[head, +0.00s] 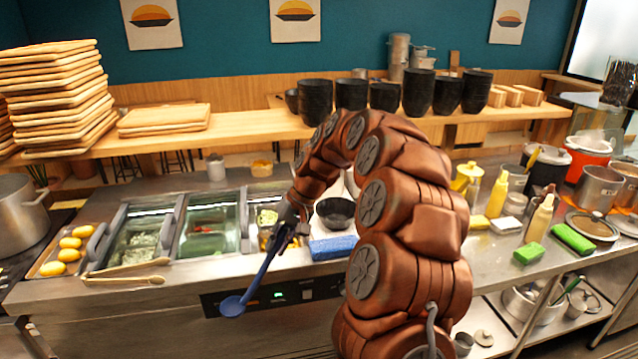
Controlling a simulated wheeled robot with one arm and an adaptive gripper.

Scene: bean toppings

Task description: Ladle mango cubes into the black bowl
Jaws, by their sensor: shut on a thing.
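My gripper (284,232) is shut on the handle of a blue ladle (262,272). The ladle slants down to the left, and its bowl end (232,307) shows in front of the counter's front panel. I cannot see anything in it clearly. The black bowl (336,212) sits on the counter just right of my gripper, partly hidden by my arm. Its inside looks dark. Small yellow pieces (265,239), perhaps the mango cubes, show in a topping bin behind the ladle, largely hidden by my gripper.
A blue folded cloth (333,247) lies in front of the bowl. Glass-lidded bins (209,232) and wooden tongs (125,270) are to the left. Stacked black bowls (315,97) stand on the wooden shelf behind. Squeeze bottles (497,195) and pots crowd the right counter.

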